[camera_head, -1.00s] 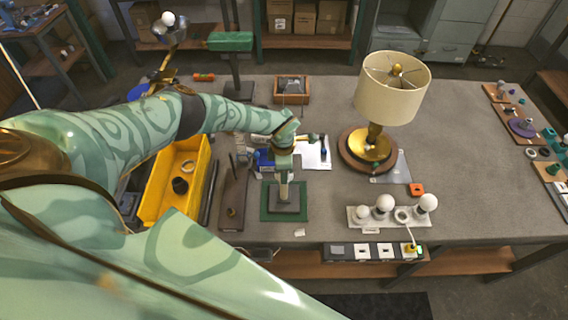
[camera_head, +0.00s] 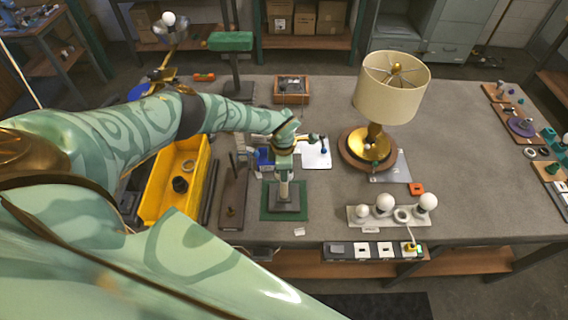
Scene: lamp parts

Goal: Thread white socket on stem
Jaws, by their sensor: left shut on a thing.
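My left gripper (camera_head: 284,160) hangs over the stem (camera_head: 284,190), which stands upright on a dark square base on a green mat (camera_head: 268,213). The gripper is shut at the top of the stem. The white socket is small and mostly hidden by the gripper there; a pale part shows just under the fingers. I cannot tell how far the socket sits on the stem. My right gripper is not in view.
A brass lamp with a cream shade (camera_head: 391,88) stands to the right. A white bulb rack (camera_head: 365,223) lies near the front edge. A yellow bin (camera_head: 157,206) and a brown board (camera_head: 233,203) lie left of the mat. The table's right middle is clear.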

